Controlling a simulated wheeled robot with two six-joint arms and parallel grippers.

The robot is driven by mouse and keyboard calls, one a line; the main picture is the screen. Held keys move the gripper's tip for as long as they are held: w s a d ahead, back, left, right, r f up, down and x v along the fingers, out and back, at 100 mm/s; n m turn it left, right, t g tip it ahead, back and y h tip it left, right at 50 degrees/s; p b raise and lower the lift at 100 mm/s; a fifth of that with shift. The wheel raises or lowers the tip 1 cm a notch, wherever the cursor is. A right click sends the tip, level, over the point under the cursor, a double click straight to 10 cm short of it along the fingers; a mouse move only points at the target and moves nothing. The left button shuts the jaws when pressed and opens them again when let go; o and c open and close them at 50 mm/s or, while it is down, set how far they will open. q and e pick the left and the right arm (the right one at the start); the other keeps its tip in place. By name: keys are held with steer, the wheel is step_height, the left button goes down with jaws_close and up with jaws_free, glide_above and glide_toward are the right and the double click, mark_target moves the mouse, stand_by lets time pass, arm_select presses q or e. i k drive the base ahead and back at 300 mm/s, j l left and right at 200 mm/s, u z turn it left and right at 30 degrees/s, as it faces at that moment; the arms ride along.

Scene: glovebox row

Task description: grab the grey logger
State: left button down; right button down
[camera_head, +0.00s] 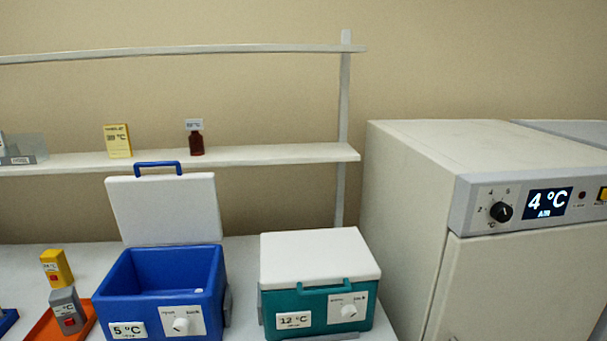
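The grey logger (67,309) is a small block with a white label and a red patch on its front. It stands a little tilted on an orange tray (44,327) at the lower left. A yellow logger (56,267) of similar shape stands just behind it. No gripper shows in the head view, so I cannot tell where either one is relative to the grey logger.
A blue cooler (160,288) with its lid open stands right of the tray. A teal cooler (318,283) with its lid shut is further right, then a large cabinet (410,200). A shelf (270,154) holds a yellow box (117,141) and a brown bottle (196,144).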

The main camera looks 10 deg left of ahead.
mark_target(66, 304)
steer(key=u, duration=1.6)
